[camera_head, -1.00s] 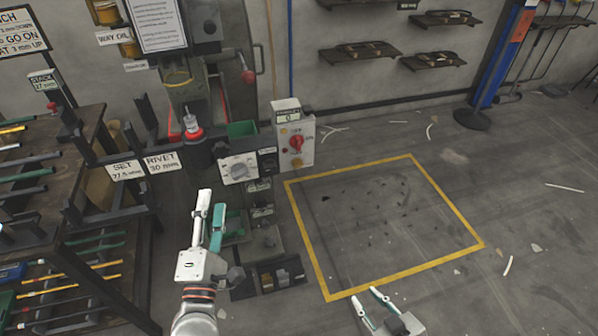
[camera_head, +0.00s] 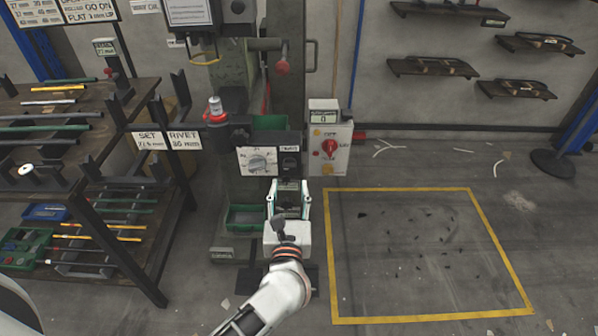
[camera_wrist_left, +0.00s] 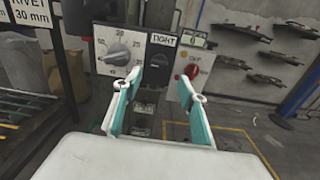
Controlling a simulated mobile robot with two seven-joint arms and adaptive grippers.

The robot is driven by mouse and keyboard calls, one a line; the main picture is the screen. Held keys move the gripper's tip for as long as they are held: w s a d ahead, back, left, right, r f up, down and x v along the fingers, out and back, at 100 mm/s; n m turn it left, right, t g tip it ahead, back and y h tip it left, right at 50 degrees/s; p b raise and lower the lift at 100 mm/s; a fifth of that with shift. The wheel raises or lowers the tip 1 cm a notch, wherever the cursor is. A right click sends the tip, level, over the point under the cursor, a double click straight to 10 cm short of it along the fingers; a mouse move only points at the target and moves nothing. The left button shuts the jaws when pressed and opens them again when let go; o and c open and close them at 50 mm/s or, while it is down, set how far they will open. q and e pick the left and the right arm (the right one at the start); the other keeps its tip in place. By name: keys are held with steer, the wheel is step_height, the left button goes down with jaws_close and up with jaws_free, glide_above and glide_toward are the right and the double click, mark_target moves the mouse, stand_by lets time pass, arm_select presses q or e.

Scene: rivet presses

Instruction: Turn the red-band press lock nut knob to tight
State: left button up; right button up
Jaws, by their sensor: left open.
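The press (camera_head: 235,75) stands at the back wall, with a red-banded cylinder (camera_head: 216,112) at its left. Its dark panel has a grey numbered dial (camera_head: 257,162), which also shows in the left wrist view (camera_wrist_left: 117,54). To the dial's right, under a "TIGHT" label (camera_wrist_left: 164,40), is a small dark knob (camera_wrist_left: 158,62), which looks like the lock nut knob; its exact angle is hard to read. My left gripper (camera_head: 289,190) is open and empty, below and in front of this knob, with fingers pointing at the panel (camera_wrist_left: 160,82). My right gripper is out of view.
A control box (camera_head: 330,145) with a red switch stands right of the panel. A rack of rods (camera_head: 150,95) is at the left, with SET and RIVET signs (camera_head: 165,140) beside the press. A yellow-outlined floor area (camera_head: 425,318) at the right is clear except for small scraps.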

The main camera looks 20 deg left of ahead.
mark_target(290, 169)
arm_select(q)
steer(key=x, duration=0.7)
steer(key=shift+w+a, duration=0.1)
steer(key=shift+a, duration=0.05)
steer(key=c, duration=1.1)
